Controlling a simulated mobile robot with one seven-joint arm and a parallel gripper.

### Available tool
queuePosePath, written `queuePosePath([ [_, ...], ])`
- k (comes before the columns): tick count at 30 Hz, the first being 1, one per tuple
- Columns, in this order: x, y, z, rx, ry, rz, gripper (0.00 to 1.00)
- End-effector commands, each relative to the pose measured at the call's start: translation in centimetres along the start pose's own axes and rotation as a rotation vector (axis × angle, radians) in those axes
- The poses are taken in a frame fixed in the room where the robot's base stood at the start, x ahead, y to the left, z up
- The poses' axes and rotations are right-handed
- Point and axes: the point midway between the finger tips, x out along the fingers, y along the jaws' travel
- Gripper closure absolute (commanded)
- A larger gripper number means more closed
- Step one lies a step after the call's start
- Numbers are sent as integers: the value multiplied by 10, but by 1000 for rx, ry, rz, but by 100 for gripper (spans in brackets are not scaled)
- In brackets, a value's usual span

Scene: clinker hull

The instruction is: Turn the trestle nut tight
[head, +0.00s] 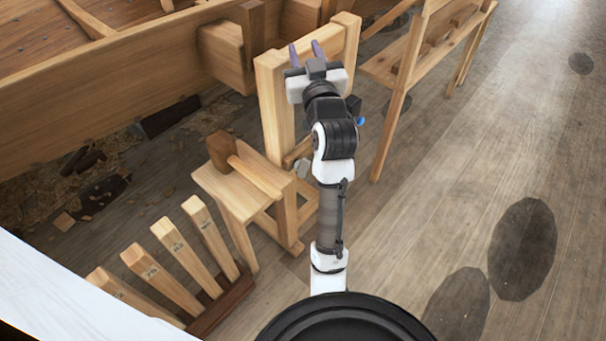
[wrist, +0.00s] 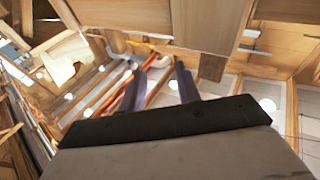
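The wooden trestle (head: 272,105) stands against the hull in the head view, with an upright post and a top crosspiece. My gripper (head: 305,49) is in front of its upper part, fingers pointing up and away. In the wrist view my gripper (wrist: 160,75) shows two dark fingers apart with nothing between them. I cannot make out a nut for certain in either view. A small pale grey shape (head: 303,168) low by the trestle is partly behind my arm; I cannot tell what it is. My forearm hides part of the trestle.
The planked hull (head: 110,85) fills the upper left. A small stool (head: 240,188) stands left of my arm. Upright numbered wooden pieces (head: 172,262) stand in a rack at lower left. A wooden bench (head: 425,50) is at the upper right.

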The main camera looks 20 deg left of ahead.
Motion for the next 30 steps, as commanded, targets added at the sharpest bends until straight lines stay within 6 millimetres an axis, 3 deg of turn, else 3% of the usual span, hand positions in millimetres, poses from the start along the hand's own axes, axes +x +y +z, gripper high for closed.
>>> queuePosePath([
  [1,-8,34,43,23,-122,30,67],
  [4,-23,44,116,101,-283,-65,67],
  [6,-44,53,165,167,-380,-135,67],
  [9,-85,59,223,280,-468,-255,67],
  [12,-131,61,261,390,-483,-372,67],
  [18,-201,62,287,527,-385,-521,67],
  [21,-218,63,288,551,-341,-551,67],
  [25,-220,60,288,558,-320,-566,67],
  [30,-201,46,290,558,-322,-568,67],
])
